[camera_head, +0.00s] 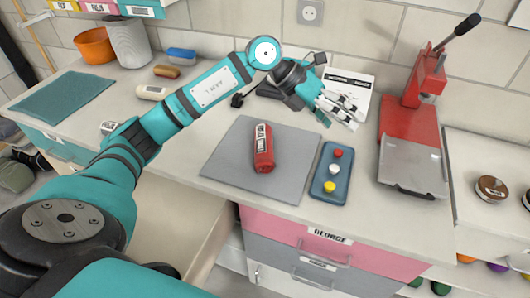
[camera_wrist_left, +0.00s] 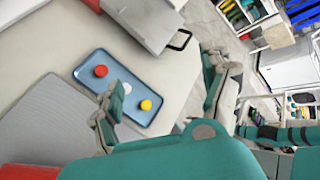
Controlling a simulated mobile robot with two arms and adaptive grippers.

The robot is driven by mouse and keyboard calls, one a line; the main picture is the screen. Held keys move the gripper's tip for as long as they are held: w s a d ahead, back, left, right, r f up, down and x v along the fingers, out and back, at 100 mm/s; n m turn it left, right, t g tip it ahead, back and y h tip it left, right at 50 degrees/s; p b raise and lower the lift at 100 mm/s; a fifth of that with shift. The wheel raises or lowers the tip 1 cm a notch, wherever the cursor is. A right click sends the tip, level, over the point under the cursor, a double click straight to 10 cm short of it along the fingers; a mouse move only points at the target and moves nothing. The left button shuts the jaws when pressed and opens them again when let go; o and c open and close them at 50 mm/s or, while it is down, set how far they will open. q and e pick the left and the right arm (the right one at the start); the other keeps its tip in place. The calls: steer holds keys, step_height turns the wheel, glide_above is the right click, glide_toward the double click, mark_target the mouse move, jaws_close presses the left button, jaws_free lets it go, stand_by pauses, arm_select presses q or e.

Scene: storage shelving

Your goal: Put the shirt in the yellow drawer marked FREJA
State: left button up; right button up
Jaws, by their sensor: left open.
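A red rolled bundle with white lettering (camera_head: 263,150) lies on a grey mat (camera_head: 225,160) on the counter; I cannot tell for sure that it is the shirt. A red edge (camera_wrist_left: 28,170) shows in the left wrist view's bottom corner. My left gripper (camera_head: 340,108) is open and empty above the counter, beyond and right of the bundle, apart from it. Its spread fingers also show in the left wrist view (camera_wrist_left: 165,78). A small yellow drawer front (camera_head: 62,5) is partly in view at the upper left; its label is unreadable. My right gripper is not in view.
A blue tray with coloured knobs (camera_head: 328,187) lies right of the mat, then a red press (camera_head: 410,95). A pink drawer marked GEORGE (camera_head: 290,230) is below the counter's front edge. Orange and grey pots (camera_head: 95,45) stand at the back left.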

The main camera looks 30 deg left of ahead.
arm_select(q)
steer(key=s+a+n+y, duration=0.2)
steer(key=a+n+y, duration=0.35)
steer(key=a, duration=0.85)
steer(key=n+g+y+b, duration=0.1)
steer(key=n+g+y, duration=0.1)
steer(key=n, duration=0.3)
glide_toward(262, 137)
steer(key=shift+m, duration=0.25)
steer(key=p+x, duration=0.1)
steer(key=x, duration=0.5)
steer(key=shift+w+a, duration=0.1)
steer(key=shift+a, duration=0.05)
steer(key=p+x, duration=0.1)
steer(key=x, duration=0.3)
steer(key=shift+p, duration=0.3)
steer(key=shift+d+f, duration=0.25)
steer(key=shift+f, duration=0.3)
steer(key=c, duration=1.5)
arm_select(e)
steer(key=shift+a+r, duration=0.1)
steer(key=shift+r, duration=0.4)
arm_select(q)
steer(key=shift+r, duration=0.15)
